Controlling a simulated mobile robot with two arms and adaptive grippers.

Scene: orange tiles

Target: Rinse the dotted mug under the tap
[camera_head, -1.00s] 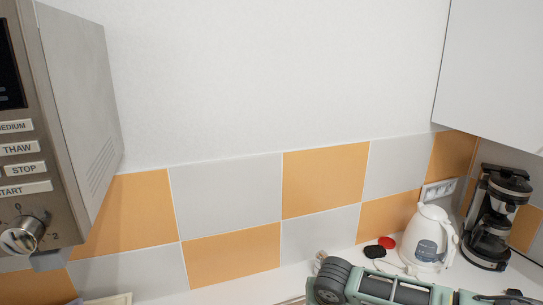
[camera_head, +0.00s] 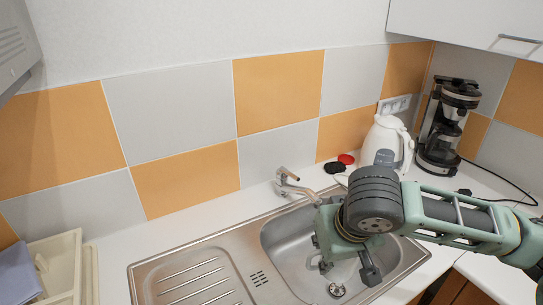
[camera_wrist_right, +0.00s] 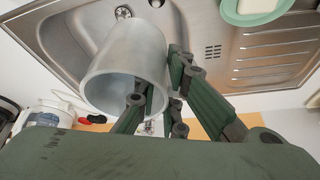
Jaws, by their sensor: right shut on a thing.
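My right gripper (camera_head: 346,266) is over the sink basin (camera_head: 287,246) in the head view. In the right wrist view my right gripper (camera_wrist_right: 157,88) is shut on a pale grey mug (camera_wrist_right: 122,55), with one finger inside the rim and one outside. The mug's open end faces the wrist camera; no dots show on the side in view. In the head view the mug is mostly hidden by the gripper. The metal tap (camera_head: 291,184) stands at the sink's back edge, left of and behind my gripper. My left gripper is not in view.
A ribbed drainer (camera_head: 195,278) lies left of the basin. A white rack (camera_head: 64,256) stands far left. A white kettle (camera_head: 385,146) and a coffee maker (camera_head: 447,125) stand behind my right arm. A green soap dish (camera_wrist_right: 255,14) shows in the wrist view.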

